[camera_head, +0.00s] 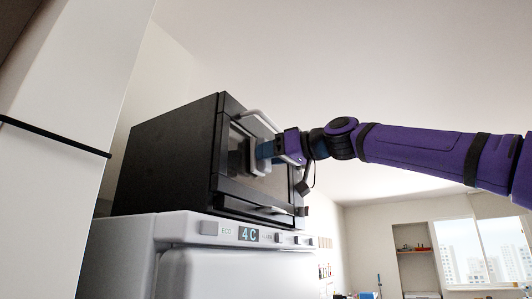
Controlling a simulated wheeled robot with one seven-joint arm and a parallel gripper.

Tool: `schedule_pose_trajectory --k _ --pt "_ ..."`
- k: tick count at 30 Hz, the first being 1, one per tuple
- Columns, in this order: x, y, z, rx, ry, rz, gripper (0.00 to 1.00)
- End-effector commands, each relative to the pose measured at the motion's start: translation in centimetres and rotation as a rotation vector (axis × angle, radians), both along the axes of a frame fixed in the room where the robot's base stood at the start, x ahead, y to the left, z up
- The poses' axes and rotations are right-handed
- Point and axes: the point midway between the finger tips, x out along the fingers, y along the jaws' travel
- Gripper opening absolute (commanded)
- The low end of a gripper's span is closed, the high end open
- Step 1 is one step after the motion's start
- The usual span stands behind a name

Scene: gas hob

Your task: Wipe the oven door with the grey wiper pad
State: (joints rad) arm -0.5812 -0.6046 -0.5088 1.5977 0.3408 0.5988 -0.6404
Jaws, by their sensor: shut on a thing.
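A black oven (165,158) stands on top of a white appliance. Its door (235,190) faces right and has a glass pane, with a pale metal handle (265,121) along it. My gripper (268,152) reaches in from the right in front of the glass. It is shut on the grey wiper pad (246,158), which is held up at the glass. I cannot tell for certain whether the pad touches the pane. My gripper partly hides the pad and the handle.
The white appliance (185,228) below has a display reading 4C. A tall white cabinet (70,75) stands close at the left. A window (480,255) and a wall niche (415,262) are far off at the lower right. The space right of the oven is open.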

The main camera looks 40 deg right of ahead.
Motion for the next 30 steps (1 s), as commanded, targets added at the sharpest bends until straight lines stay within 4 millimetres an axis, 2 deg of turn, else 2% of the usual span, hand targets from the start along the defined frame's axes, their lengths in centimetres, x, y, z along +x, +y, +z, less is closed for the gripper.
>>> schedule_pose_trajectory --k 21,30 --pt "1.7 -4.2 0.1 0.001 -0.001 0.0 0.16" --pt "2.0 -4.9 0.0 0.001 0.0 0.0 0.16"
